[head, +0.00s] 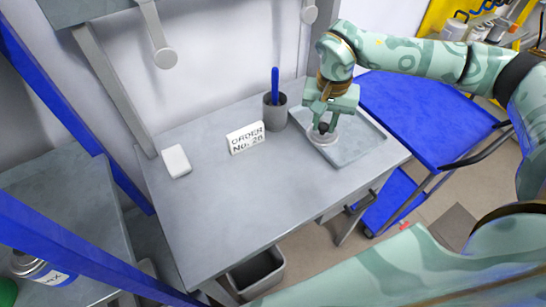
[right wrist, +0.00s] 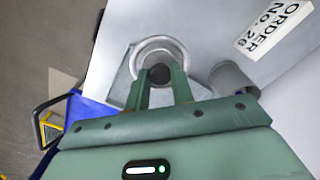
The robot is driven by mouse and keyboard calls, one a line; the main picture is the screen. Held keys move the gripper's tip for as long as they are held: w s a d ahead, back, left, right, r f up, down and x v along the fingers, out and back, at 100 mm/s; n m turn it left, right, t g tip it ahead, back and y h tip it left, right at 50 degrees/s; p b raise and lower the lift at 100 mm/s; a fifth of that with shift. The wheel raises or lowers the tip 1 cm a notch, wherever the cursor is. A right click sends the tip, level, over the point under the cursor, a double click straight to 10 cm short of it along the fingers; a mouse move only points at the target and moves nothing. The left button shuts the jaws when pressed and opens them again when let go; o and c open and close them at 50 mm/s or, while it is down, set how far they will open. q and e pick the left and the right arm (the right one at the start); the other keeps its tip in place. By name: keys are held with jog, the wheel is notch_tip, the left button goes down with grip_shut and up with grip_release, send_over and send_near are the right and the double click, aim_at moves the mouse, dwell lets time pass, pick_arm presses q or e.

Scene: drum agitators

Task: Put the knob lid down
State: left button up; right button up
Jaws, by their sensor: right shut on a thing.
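The knob lid (head: 322,140) is a round grey-silver disc with a dark knob on top. It is over the left part of a shallow grey tray (head: 362,152) on the table. I cannot tell whether the lid touches the tray floor or hangs just above it. My right gripper (head: 322,120) points down and is shut on the dark knob. In the right wrist view, the fingertips (right wrist: 160,78) close around the knob, and the lid's pale rim (right wrist: 153,43) shows beyond them. My left gripper is not in view.
A grey cup (head: 274,112) with a blue stick stands left of the tray. An order sign (head: 245,138) and a white block (head: 176,161) are further left on the grey table (head: 235,205). A blue cart (head: 425,115) is on the right. The table's front is clear.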

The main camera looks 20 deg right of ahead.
jog(key=a+f, duration=0.2)
jog(key=a, duration=0.1)
jog(key=a+f, duration=0.3)
jog(key=a, duration=0.1)
jog(key=a+f, duration=0.3)
jog(key=shift+w+a+b, duration=0.2)
jog(key=shift+a+b, duration=0.1)
jog(key=shift+b, duration=0.05)
jog(key=shift+a+f, duration=0.15)
jog(key=shift+f, duration=0.8)
jog(key=shift+a+f, duration=0.1)
jog(key=shift+f, duration=0.8)
jog(key=o, duration=1)
jog(key=shift+f, duration=0.1)
jog(key=shift+c, duration=0.2)
